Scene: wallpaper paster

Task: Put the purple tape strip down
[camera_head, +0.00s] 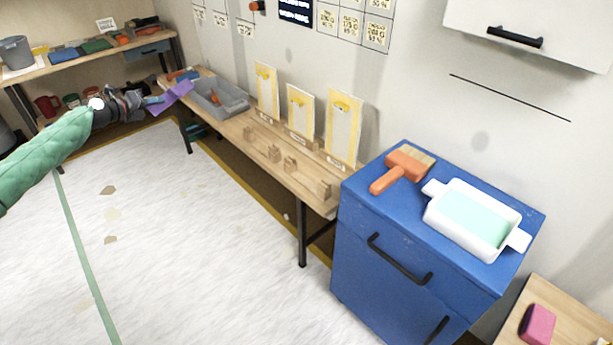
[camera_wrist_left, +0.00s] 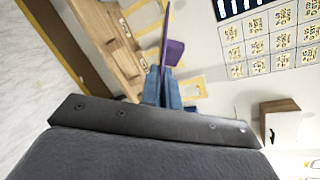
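The purple tape strip (camera_head: 176,93) is at the tip of my left gripper (camera_head: 153,100), in front of the left part of the wooden bench. In the left wrist view, the blue fingers of my left gripper (camera_wrist_left: 162,88) are shut on the strip (camera_wrist_left: 174,51), which sticks out beyond the fingertips. In the head view the strip looks raised in the air, not resting on a surface. My right gripper is in neither view.
The long wooden bench (camera_head: 294,181) holds a grey tray (camera_head: 232,103), small wooden blocks and three yellow-framed panels. A blue cabinet (camera_head: 372,210) carries an orange-handled brush (camera_head: 388,178) and a white tray (camera_head: 512,222) of pale green liquid. The floor is largely clear.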

